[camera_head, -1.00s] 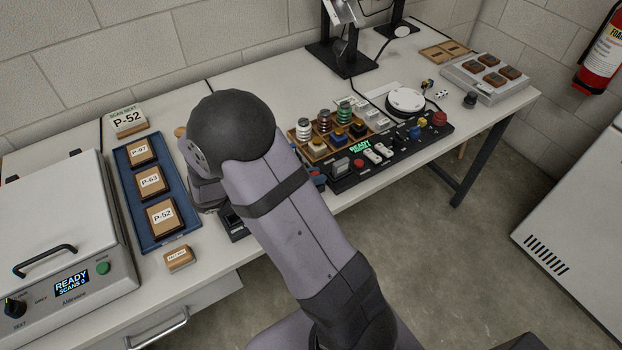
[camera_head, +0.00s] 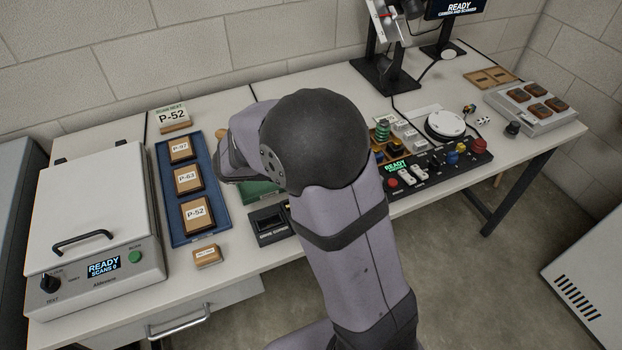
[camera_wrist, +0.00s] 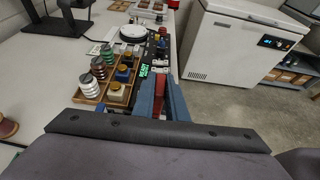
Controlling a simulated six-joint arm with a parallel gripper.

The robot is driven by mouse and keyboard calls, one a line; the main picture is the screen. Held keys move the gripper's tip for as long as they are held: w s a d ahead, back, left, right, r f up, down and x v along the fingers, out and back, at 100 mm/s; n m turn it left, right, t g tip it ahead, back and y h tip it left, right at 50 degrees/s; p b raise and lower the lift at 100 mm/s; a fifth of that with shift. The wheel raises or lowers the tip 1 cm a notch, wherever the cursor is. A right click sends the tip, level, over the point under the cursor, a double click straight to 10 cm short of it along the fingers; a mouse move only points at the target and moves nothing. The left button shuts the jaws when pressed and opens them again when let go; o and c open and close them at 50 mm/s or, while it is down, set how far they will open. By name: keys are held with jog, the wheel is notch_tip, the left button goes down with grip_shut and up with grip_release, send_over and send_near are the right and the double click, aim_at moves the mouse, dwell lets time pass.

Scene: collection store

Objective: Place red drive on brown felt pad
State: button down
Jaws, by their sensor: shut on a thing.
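In the wrist view, my gripper (camera_wrist: 161,100) has two blue-grey fingers closed on a narrow red thing (camera_wrist: 160,105), which looks like the red drive. Only its upper part shows between the fingers; its lower end is hidden. In the head view my arm's dark round joint hides the fingers and the drive. A flat brown piece with two square panels (camera_head: 490,77) lies at the back right of the table. It may be the brown felt pad, but I cannot tell for sure. My gripper is apart from it.
A black control panel (camera_head: 441,174) and a wooden tray of spools (camera_wrist: 88,90) stand near my gripper. A blue tray (camera_head: 174,155) holds labelled blocks. A scanner box (camera_head: 92,215) stands left. A black drive station (camera_head: 268,222) sits at the front edge. A white round plate (camera_head: 445,124) stands right.

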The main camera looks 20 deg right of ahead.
jog(key=shift+w+a+r, duration=0.15)
jog(key=shift+a+r, duration=0.05)
jog(key=shift+a, duration=0.1)
jog(key=w+a+r+n+t+y+p, duration=0.1)
jog(key=a+r+n+t+p, duration=0.15)
jog(key=a, duration=0.45)
jog(key=w+a+r+n+t+p, duration=0.1)
jog(key=a+n+t+p, duration=0.25)
jog(key=a, duration=0.45)
jog(key=n+t+y+p, duration=0.3)
jog(key=t+p, duration=0.1)
jog(key=p, duration=0.2)
send_over(205, 253)
jog(key=shift+f, duration=0.65)
jog(key=shift+w+f+p, duration=0.1)
jog(key=shift+f+p, duration=0.65)
jog(key=shift+f, duration=4.25)
jog(key=shift+f, duration=0.1)
